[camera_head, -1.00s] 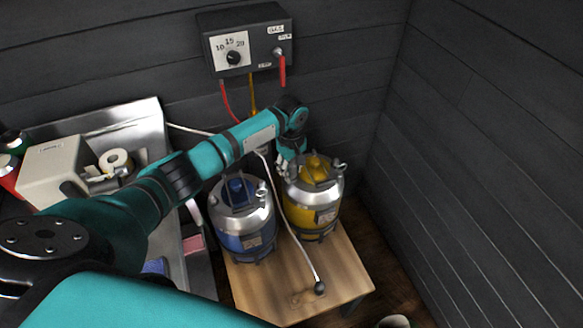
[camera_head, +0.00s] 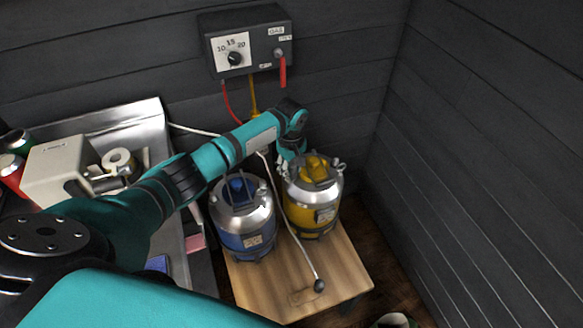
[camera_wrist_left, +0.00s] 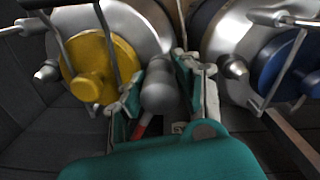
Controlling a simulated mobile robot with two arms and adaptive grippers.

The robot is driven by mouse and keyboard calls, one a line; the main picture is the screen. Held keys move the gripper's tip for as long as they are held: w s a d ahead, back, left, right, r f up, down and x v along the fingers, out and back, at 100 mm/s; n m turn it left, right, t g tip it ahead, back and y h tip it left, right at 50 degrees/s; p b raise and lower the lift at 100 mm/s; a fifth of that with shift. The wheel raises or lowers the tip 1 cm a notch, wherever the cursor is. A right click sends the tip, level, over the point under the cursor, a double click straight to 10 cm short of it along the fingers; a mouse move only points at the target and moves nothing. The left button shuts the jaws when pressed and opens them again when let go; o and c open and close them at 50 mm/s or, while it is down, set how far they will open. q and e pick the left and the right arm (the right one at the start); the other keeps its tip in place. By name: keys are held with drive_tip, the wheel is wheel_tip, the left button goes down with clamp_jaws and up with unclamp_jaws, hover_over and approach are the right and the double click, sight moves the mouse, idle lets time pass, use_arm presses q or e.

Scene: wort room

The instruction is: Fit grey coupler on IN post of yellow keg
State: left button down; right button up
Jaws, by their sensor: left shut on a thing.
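The yellow keg (camera_head: 301,210) stands on the wooden stand, and its lid shows at left in the left wrist view (camera_wrist_left: 92,62). My left gripper (camera_head: 287,160) is at the back-left edge of its top. In the left wrist view my left gripper (camera_wrist_left: 160,85) is shut on the grey coupler (camera_wrist_left: 159,92), with a red and white piece below it. The coupler is beside the yellow lid, apart from the metal post (camera_wrist_left: 45,72) at the lid's far left. I cannot read which post is IN. In the head view the fingers hide the coupler.
The blue keg (camera_head: 246,222) stands close on the left. A pale hose with a dark end (camera_head: 319,286) lies across the wooden stand (camera_head: 345,270). The gas box (camera_head: 250,42) hangs on the back wall. A metal counter (camera_head: 150,115) is at left.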

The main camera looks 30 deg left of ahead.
use_arm(q)
drive_tip(key=shift+s+f, duration=0.4)
drive_tip(key=shift+f, duration=0.25)
drive_tip(key=c, duration=1.3)
unclamp_jaws()
drive_tip(key=o, duration=0.5)
drive_tip(key=shift+w+f, duration=0.15)
drive_tip(key=shift+w, duration=0.05)
drive_tip(key=shift+r, duration=0.2)
drive_tip(key=o, duration=0.8)
drive_tip(key=shift+w, duration=0.15)
drive_tip(key=shift+c, duration=0.2)
drive_tip(key=shift+r, duration=0.15)
